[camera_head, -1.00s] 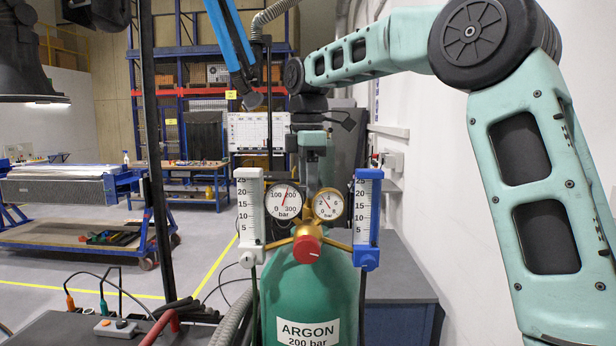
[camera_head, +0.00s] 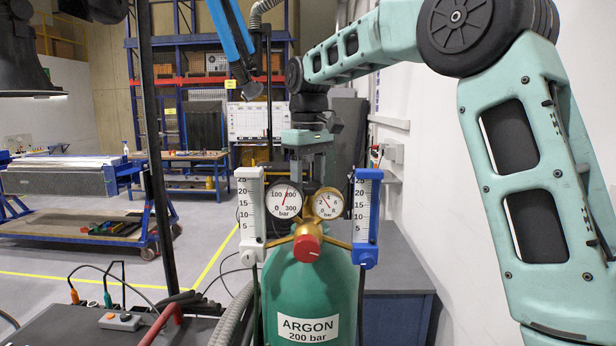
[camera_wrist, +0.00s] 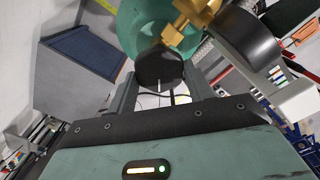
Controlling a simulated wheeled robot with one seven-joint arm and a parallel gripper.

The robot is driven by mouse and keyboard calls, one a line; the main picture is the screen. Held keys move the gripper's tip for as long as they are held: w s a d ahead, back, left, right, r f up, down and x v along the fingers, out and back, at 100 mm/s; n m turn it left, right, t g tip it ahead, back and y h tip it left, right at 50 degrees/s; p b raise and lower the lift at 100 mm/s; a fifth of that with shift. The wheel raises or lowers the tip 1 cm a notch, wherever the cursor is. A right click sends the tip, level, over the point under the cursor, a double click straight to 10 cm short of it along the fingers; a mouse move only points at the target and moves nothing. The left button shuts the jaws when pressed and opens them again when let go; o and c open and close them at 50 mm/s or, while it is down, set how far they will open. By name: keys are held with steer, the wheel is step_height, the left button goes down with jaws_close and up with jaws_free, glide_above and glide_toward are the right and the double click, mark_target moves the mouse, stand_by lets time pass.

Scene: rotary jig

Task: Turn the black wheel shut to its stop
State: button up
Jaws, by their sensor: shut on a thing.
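The black wheel (camera_wrist: 158,68) shows in the wrist view, a dark round knob with a white mark on its near edge. It sits on the valve at the top of the green argon cylinder (camera_wrist: 128,30). My gripper (camera_wrist: 162,80) has one finger on each side of the wheel and is shut on it. In the head view my gripper (camera_head: 309,165) points down behind the two dial gauges. The wheel is hidden there by the gauges and the brass regulator. The cylinder (camera_head: 310,285) stands upright and bears an ARGON label.
A red knob (camera_head: 307,247) sits at the front of the regulator. A white flow tube (camera_head: 250,215) and a blue one (camera_head: 366,215) flank the gauges. A white wall (camera_head: 430,160) is on the right. A grey bench (camera_head: 395,275) stands behind the cylinder.

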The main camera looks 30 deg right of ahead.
mark_target(309, 184)
steer(key=m, duration=0.3)
steer(key=shift+d+m, duration=0.1)
steer(key=shift+m, duration=0.3)
steer(key=shift+m+p, duration=0.4)
steer(key=shift+m, duration=1.4)
steer(key=o, duration=1)
steer(key=shift+c, duration=0.2)
steer(key=shift+r, duration=0.1)
step_height(309, 184, up, 17)
steer(key=shift+r, duration=0.15)
